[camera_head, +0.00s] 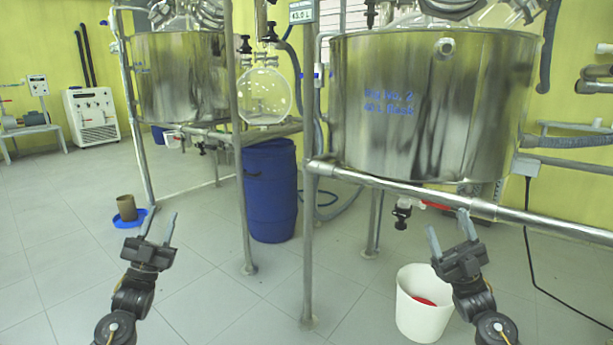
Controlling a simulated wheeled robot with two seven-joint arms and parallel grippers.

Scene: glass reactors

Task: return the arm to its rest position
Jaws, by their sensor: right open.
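My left gripper (159,229) is at the lower left, above the tiled floor, with its two fingers apart and nothing between them. My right gripper (448,232) is at the lower right, fingers apart and empty. It appears in front of the large steel vessel's (430,110) lower frame, near a red valve handle (436,206). I cannot tell how far its fingertips are from the frame pipe. Both arms come up from the bottom of the view.
A white bucket (413,318) with something red inside stands beside my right arm. A blue barrel (270,190) stands under the frame. A brown container (126,207) and blue lid (130,221) are on the floor at left. Steel frame posts (308,240) stand between the arms.

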